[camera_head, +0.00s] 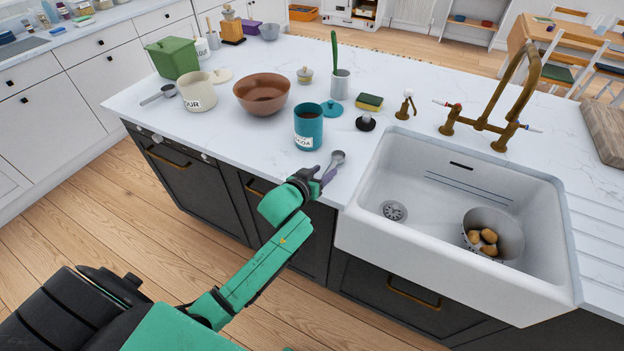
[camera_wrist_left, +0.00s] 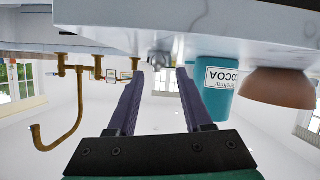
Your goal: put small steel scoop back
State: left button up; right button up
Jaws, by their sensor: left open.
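A small steel scoop (camera_head: 337,159) lies on the white counter near its front edge, left of the sink. Its handle end is partly hidden by my gripper. My left gripper (camera_head: 321,178) is open at the counter edge, close to the scoop's handle. In the left wrist view, which is upside down, the two purple fingers (camera_wrist_left: 159,75) are apart, with the grey scoop (camera_wrist_left: 158,62) seen beyond the gap between them. I cannot tell whether they touch it. A teal COCOA canister (camera_head: 308,128), open at the top, stands behind the scoop; it also shows in the wrist view (camera_wrist_left: 212,92).
The canister's teal lid (camera_head: 332,108) lies behind it. A second scoop (camera_head: 158,94) lies by the cream flour canister (camera_head: 198,93). A brown bowl (camera_head: 262,92) stands left of the cocoa. The sink (camera_head: 440,205) on the right holds a colander (camera_head: 497,225) with potato-like pieces.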

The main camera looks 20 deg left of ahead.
pick_arm(q)
jog(key=v, duration=0.9)
jog(key=shift+s+b, duration=0.25)
jog(key=shift+b, duration=0.2)
jog(key=shift+a, duration=0.1)
jog(key=s+a+f+m+g, duration=0.15)
jog(key=s+f, duration=0.25)
jog(key=f, duration=0.7)
jog(key=s+a+f+g+y, duration=0.1)
jog(key=s+a+f+g, duration=0.3)
jog(key=f, duration=0.8)
jog(key=s+d+f+g, duration=0.15)
jog(key=s+f, duration=0.35)
jog(key=f, duration=0.6)
jog(key=s+f+g, duration=0.1)
jog(key=s+f, duration=0.4)
jog(key=s, duration=0.2)
jog(key=s+a+f+m+g+b, duration=0.1)
jog(key=s+f, duration=0.3)
jog(key=s, duration=0.4)
jog(key=s+f+g, duration=0.3)
jog(key=s+f, duration=0.2)
jog(key=s, duration=0.3)
jog(key=shift+s+a+f+y+b, duration=0.15)
jog(key=shift+s+f+y+b, duration=0.1)
jog(key=shift+f+y+b, duration=0.1)
